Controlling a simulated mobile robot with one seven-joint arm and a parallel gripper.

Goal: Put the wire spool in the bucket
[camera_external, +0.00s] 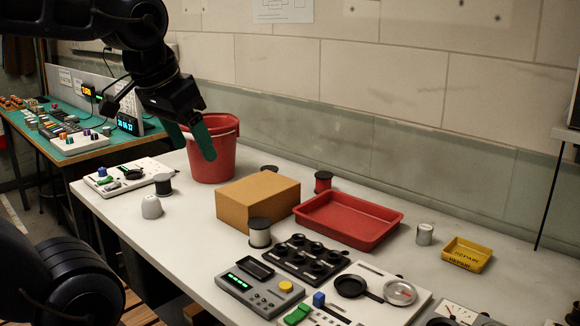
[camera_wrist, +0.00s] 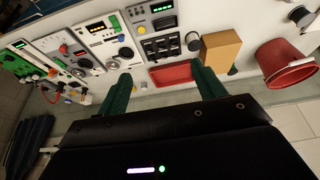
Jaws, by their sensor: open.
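The red bucket (camera_external: 222,165) stands at the back left of the white bench; the wrist view shows it at the right (camera_wrist: 283,68). Several spools with black flanges stand about: a white-wound one (camera_external: 260,237) in front of the cardboard box, a red-wound one (camera_external: 323,182) behind the tray, a grey one (camera_external: 163,185) at left, and one mostly hidden behind the box (camera_external: 269,168). I cannot tell which is meant. My gripper (camera_external: 195,150) has green fingers, spread apart and empty. It hangs above the bench, overlapping the bucket in the external view; its fingers also show in the wrist view (camera_wrist: 161,74).
A cardboard box (camera_external: 257,199) and a red tray (camera_external: 348,221) occupy the bench middle. A yellow bin (camera_external: 467,254), a small metal cup (camera_external: 425,234), a pale cup (camera_external: 151,207) and instrument panels (camera_external: 259,287) stand around. A wall runs along the back.

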